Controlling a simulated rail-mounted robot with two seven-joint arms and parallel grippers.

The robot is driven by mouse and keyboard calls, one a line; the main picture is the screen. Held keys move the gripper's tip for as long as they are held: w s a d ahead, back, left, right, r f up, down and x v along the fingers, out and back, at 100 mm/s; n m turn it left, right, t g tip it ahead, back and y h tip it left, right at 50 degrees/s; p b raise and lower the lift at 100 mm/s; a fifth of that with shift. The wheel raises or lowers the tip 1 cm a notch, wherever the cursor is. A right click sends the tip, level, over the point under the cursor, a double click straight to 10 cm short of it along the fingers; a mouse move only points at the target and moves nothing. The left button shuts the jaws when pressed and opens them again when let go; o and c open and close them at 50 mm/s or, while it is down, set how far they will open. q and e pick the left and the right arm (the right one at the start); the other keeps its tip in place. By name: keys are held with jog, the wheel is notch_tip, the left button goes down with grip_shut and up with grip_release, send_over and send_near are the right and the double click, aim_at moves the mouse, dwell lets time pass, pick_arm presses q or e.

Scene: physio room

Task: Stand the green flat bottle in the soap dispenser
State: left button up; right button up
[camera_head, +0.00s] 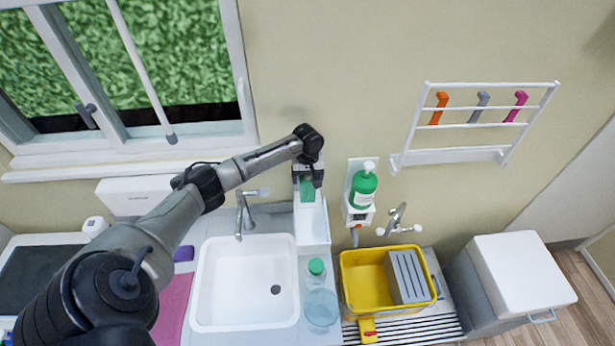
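My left gripper (308,182) points down at the wall behind the sink, at the top of a tall white box-shaped holder (313,228), which looks like the soap dispenser. A green flat piece, which looks like the green flat bottle (307,193), shows directly under and between the fingers, at the holder's upper part. I cannot tell whether the fingers press on it or stand apart from it, nor whether its base rests in the holder; its top is hidden by the gripper. My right gripper is not in view.
A green bottle with a white top (364,189) stands in a wall holder close at right. A clear green-capped bottle (320,305) stands beside the white sink (212,290). A yellow tub (362,291), taps and a wall rack (450,155) are further right.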

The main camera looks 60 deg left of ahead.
pick_arm(q)
jog(key=shift+o, duration=0.8)
notch_tip(320, 180, up, 12)
jog(key=b, duration=0.1)
jog(key=shift+r, duration=0.15)
